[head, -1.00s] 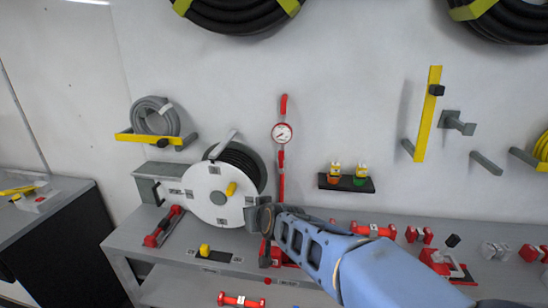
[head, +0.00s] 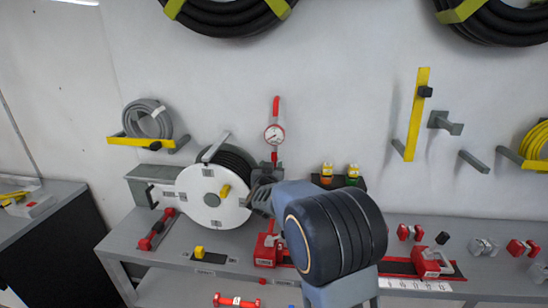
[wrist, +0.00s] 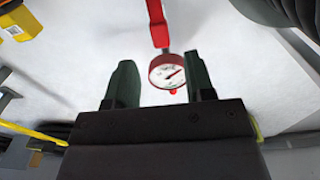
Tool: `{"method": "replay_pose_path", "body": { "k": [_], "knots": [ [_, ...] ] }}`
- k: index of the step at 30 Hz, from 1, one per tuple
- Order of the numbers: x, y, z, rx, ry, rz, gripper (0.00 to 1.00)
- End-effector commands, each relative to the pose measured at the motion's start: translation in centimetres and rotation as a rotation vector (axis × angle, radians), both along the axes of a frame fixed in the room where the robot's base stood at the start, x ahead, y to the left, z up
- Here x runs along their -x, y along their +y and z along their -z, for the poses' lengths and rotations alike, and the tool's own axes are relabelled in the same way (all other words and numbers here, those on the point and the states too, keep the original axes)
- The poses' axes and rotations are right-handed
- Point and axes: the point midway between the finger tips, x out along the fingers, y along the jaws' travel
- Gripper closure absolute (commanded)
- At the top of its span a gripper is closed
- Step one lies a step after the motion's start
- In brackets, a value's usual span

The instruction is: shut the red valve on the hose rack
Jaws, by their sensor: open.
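A red lever-like piece (head: 276,106) stands upright on the wall above a round white gauge (head: 274,134). A red part (head: 274,156) shows below the gauge; lower down my gripper hides the line. In the wrist view a red bar (wrist: 156,22) runs up from the gauge (wrist: 167,71). My gripper (head: 262,179) is just below the gauge, beside the hose reel. In the wrist view its dark fingers are apart, with the gauge framed between them (wrist: 160,78); contact cannot be told. I cannot tell which red part is the valve.
A white-faced hose reel (head: 212,199) with a yellow knob stands left of my gripper. A small black shelf (head: 350,182) with two bottles is at right. Yellow brackets (head: 417,113) and grey pegs stick out further right. Red parts lie on the grey bench (head: 120,240).

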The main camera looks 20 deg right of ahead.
Motion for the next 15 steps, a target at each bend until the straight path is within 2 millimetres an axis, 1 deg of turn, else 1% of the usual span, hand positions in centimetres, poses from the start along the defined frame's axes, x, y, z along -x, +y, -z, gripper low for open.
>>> {"method": "replay_pose_path", "body": {
  "k": [1,6,12,15],
  "knots": [
    [-0.9,-0.6,-0.1,0.0,0.002,0.002,0.51],
    [-3.3,-2.0,-0.1,0.0,0.002,0.001,0.51],
    [-5.2,-3.0,-0.1,0.0,0.001,0.0,0.51],
    [-5.7,-3.3,0.0,0.0,0.001,-0.001,0.51]
  ]
}}
